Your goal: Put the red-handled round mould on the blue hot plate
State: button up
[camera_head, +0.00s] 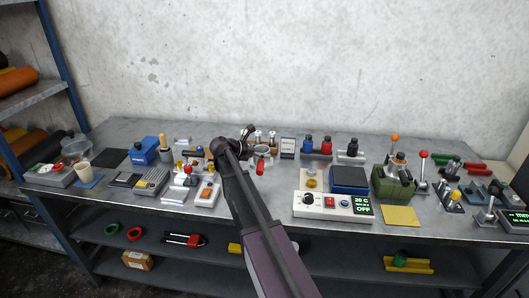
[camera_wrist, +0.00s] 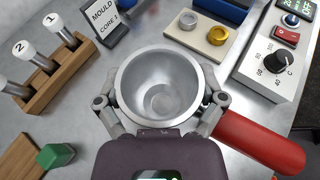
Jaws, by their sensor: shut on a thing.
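The round mould (camera_wrist: 160,88) is an open, empty grey metal cup with a red handle (camera_wrist: 258,141) pointing to the lower right in the wrist view. My gripper (camera_wrist: 162,104) is shut on it, one finger on each side of its wall. In the head view the mould (camera_head: 262,151) is partly hidden by my arm; its red handle (camera_head: 261,168) points forward. I cannot tell whether it touches the table. The blue hot plate (camera_head: 348,178) lies to its right, bare on top, behind a white control box (camera_head: 331,205) reading 20 C and OFF.
A pale block with a silver and a gold ring (camera_wrist: 208,35) stands between mould and hot plate. A "MOULD CORE 1" sign (camera_wrist: 104,22) and a wooden rack of numbered tubes (camera_wrist: 45,72) are near the mould. A green press (camera_head: 394,180) stands right of the hot plate.

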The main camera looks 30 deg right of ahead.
aim_at(350, 180)
jog(key=k, duration=1)
jog(key=z, duration=0.65)
jog(key=i, duration=0.85)
